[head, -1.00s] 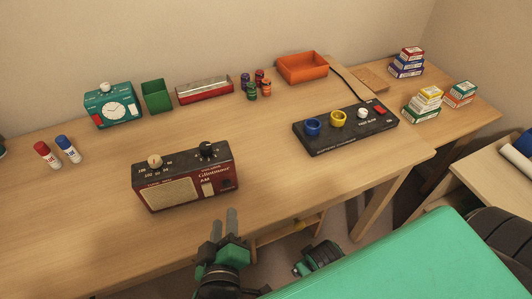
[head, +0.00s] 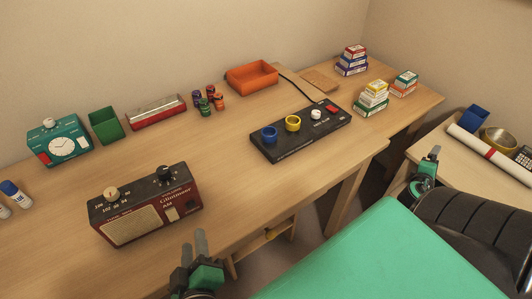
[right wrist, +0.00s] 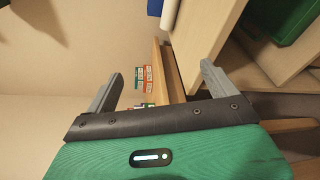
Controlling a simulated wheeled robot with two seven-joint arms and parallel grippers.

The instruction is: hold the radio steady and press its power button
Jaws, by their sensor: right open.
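The dark red and black radio (head: 147,206) stands upright on the desk at the left of the head view. On its top are a cream knob (head: 111,193) and a black knob (head: 166,174). A small pale button (head: 172,214) is on its front; I cannot read which control is the power button. My left gripper (head: 194,240) is in front of the desk edge, right of and nearer than the radio, apart from it. Its two fingers look apart and empty. My right gripper (head: 429,158) is far right, away from the radio; the right wrist view shows its fingers (right wrist: 160,88) spread and empty.
A black panel (head: 290,148) with coloured knobs lies right of the radio. The desk around the radio is clear.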

